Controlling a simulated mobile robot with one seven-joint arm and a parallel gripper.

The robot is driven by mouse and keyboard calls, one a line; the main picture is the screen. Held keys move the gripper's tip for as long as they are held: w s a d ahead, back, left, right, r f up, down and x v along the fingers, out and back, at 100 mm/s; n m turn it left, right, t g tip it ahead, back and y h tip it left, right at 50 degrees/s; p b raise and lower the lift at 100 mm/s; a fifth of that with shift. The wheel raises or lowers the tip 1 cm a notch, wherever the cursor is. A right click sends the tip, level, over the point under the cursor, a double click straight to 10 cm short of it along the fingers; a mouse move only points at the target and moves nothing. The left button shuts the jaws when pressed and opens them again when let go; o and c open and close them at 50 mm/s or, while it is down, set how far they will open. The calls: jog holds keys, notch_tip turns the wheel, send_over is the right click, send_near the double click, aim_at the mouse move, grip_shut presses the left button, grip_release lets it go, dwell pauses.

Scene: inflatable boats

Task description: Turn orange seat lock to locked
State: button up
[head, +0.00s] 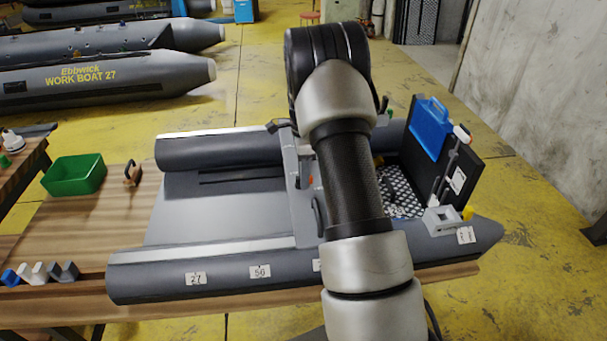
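A small grey inflatable boat (212,258) lies on a wooden bench, with a grey seat or thwart (290,165) across its middle. A tiny orange part (311,181) shows on the seat's right side, close to my arm. It may be the orange seat lock, but it is too small to tell its position. My arm rises through the middle of the picture and covers part of the seat and the boat. My gripper is not visible; it is hidden behind the arm or out of the picture.
The wooden bench (75,223) holds a green bin (75,175), a brown handled item (132,174) and blue, white and grey clips (38,273). A black panel (463,172) with a blue case (432,128) stands at the boat's right end. Larger boats (105,78) lie behind.

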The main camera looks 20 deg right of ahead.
grip_shut()
jog(key=n, duration=0.4)
jog(key=shift+w+n+p, duration=0.25)
jog(key=shift+n+p, duration=0.15)
jog(key=n, duration=0.4)
jog(key=shift+w+a, duration=0.1)
jog(key=shift+w, duration=0.15)
jog(key=n, duration=0.5)
jog(key=shift+w+a+p, duration=0.15)
jog(key=shift+p, duration=0.15)
jog(key=shift+w+a+n, duration=0.1)
jog(key=shift+a+n, duration=0.05)
jog(key=shift+n, duration=1.95)
